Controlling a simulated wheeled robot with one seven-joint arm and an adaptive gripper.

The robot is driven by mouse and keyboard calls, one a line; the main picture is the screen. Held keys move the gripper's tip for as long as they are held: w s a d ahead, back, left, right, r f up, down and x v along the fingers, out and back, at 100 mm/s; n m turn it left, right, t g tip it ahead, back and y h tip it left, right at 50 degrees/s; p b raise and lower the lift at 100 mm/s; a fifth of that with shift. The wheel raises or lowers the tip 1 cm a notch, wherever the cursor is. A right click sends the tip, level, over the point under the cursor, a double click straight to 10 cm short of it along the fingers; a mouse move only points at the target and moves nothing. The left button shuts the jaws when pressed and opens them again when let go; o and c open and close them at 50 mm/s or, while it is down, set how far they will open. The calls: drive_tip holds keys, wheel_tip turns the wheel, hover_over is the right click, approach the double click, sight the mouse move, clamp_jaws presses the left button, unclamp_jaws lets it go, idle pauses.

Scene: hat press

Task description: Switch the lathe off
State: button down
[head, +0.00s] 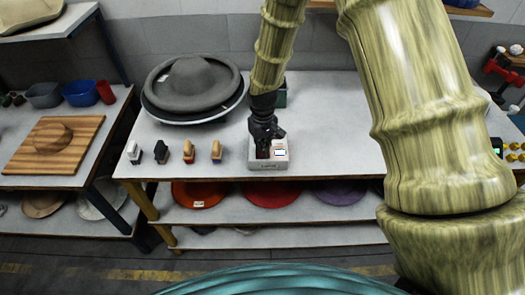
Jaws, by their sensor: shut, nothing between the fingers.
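A pale control box (256,164) sits near the front edge of the middle table. It has a dark and reddish area and a white rectangle on top, and a small label on its front that is too small to read. My gripper (263,151) reaches down from above with its fingertips at the left part of the box's top. It is shut, with nothing held. The fingers hide part of the box top, and I cannot tell whether they touch it. I cannot surely identify the lathe itself.
A grey hat (194,82) lies on a tray behind left. Several small wooden-handled brushes (188,151) stand left of the box. Red (271,194) and purple (340,192) hats lie on the shelf below. Yellow knobs (515,146) and a red device (497,66) are at the right.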

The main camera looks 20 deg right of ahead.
idle(0.3)
drive_tip(key=shift+r+p, duration=2.4)
drive_tip(key=shift+r, duration=1)
